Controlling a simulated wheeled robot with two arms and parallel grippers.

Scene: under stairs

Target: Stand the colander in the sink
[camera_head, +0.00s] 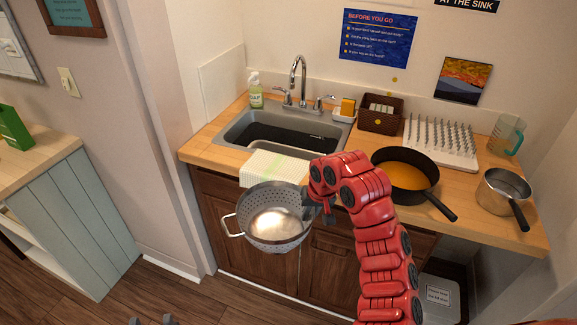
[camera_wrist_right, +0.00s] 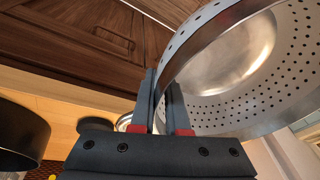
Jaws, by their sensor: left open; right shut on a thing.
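The metal colander (camera_head: 275,222) hangs in the air in front of the counter, below and in front of the sink. My right gripper (camera_head: 312,209) is shut on its right rim. In the right wrist view, the fingers (camera_wrist_right: 163,100) pinch the rim of the colander (camera_wrist_right: 270,115). The steel sink (camera_head: 238,118) is set in the wooden counter at the back left, with a dark basin. My left gripper (camera_head: 153,321) shows only its tips at the bottom edge; it is open and apart from the colander.
A striped cloth (camera_head: 274,168) hangs over the counter's front edge by the sink. A pan of orange food (camera_head: 405,174), a saucepan (camera_head: 503,192), a drying rack (camera_head: 440,142) and a brown basket (camera_head: 380,113) stand to the right. A soap bottle (camera_head: 255,92) and a faucet (camera_head: 299,82) stand behind the sink.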

